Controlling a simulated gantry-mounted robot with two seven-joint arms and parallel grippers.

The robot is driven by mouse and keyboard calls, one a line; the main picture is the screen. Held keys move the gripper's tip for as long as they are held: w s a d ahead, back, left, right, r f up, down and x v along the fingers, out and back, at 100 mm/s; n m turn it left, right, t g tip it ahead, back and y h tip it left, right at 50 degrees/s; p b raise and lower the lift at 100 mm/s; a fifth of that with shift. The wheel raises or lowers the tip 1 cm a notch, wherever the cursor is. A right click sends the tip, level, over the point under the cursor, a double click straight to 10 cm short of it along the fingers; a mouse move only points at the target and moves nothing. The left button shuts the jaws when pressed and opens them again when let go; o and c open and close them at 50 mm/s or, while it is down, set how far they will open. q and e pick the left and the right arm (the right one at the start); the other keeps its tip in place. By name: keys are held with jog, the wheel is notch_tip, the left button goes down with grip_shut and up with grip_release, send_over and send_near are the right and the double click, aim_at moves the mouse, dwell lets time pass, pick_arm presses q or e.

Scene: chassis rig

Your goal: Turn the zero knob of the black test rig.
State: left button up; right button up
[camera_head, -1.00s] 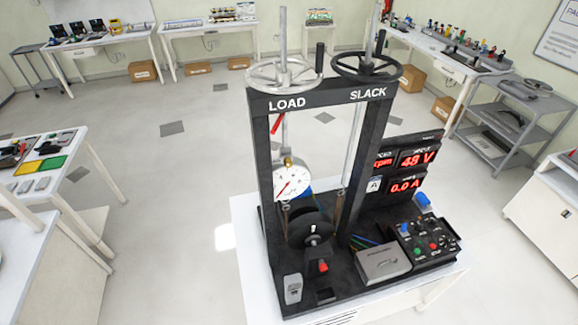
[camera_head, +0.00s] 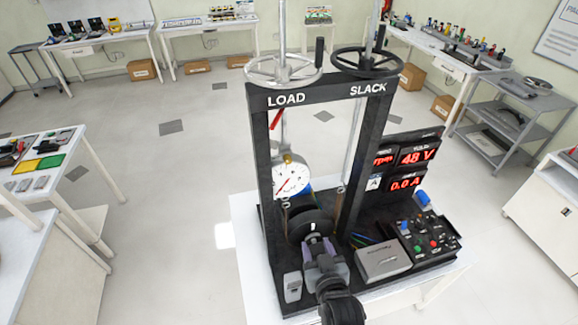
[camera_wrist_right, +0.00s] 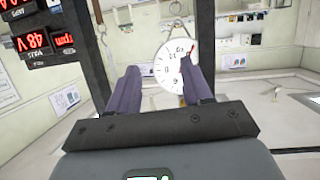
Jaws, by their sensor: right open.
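The black test rig (camera_head: 262,190) stands on a white table, with a round white dial (camera_head: 291,177) hung inside its frame. A small brass-coloured knob (camera_head: 287,158) sits at the dial's top edge; I cannot read whether it is the zero knob. My right gripper (camera_head: 319,246) is low in front of the rig, before the dark drum (camera_head: 311,222), and covers part of the base. In the right wrist view its purple fingers (camera_wrist_right: 160,66) are apart and empty. The dial (camera_wrist_right: 171,66) shows beyond and between them, upside down, apart from the fingers. My left gripper is out of view.
Two handwheels (camera_head: 284,71) top the rig. Red displays (camera_head: 416,156), a control panel (camera_head: 425,240) and a grey box (camera_head: 382,263) stand right of the gripper. A small grey block (camera_head: 293,286) is at its left. Floor left of the table is clear.

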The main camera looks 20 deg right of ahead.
aim_at(288, 162)
jog(key=w+a+r+t, duration=0.1)
jog(key=w+r+t, duration=0.1)
jog(key=w+r, duration=0.35)
jog(key=w+a+r+t, duration=0.2)
jog(key=w+r, duration=0.1)
jog(key=r, duration=0.5)
jog(key=shift+n, duration=0.3)
jog(key=w+p, duration=0.1)
jog(key=w, duration=0.4)
jog(key=w+d+p, duration=0.1)
jog(key=w, duration=0.2)
jog(key=shift+w+r+p, duration=0.2)
jog(key=shift+w+p, duration=0.1)
jog(key=shift+w+d+f, duration=0.1)
jog(key=shift+w, duration=0.5)
jog(key=c, duration=0.9)
grip_shut()
